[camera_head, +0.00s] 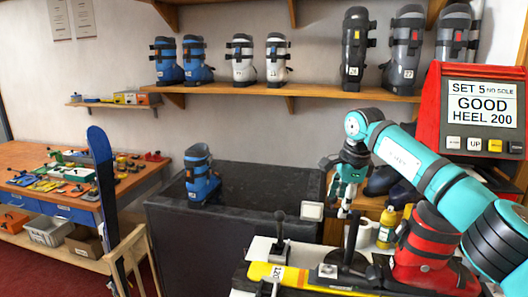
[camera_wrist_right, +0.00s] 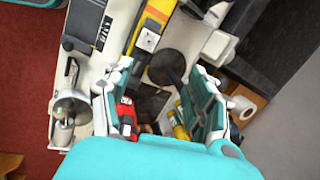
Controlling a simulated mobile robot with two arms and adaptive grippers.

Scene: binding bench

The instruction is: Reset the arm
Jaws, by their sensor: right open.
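My right gripper (camera_head: 344,203) hangs fingers down above the binding bench, open and empty; its spread fingers also show in the wrist view (camera_wrist_right: 158,105). Below it a black upright arm (camera_head: 350,241) rises from a dark base; its upper end is close to the fingers, and I cannot tell whether they touch. A black lever with a knob (camera_head: 280,226) stands to the left. A yellow ski (camera_head: 300,275) lies on the bench, with a red boot (camera_head: 425,245) to the right. In the wrist view a dark round part (camera_wrist_right: 167,66) lies just beyond the fingers. My left gripper is out of view.
A red display unit (camera_head: 482,105) reads "GOOD HEEL 200", behind my right arm. A small white square plate (camera_head: 312,210) is left of the gripper. Yellow bottles (camera_head: 388,226) stand behind. Boots line the shelf above.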

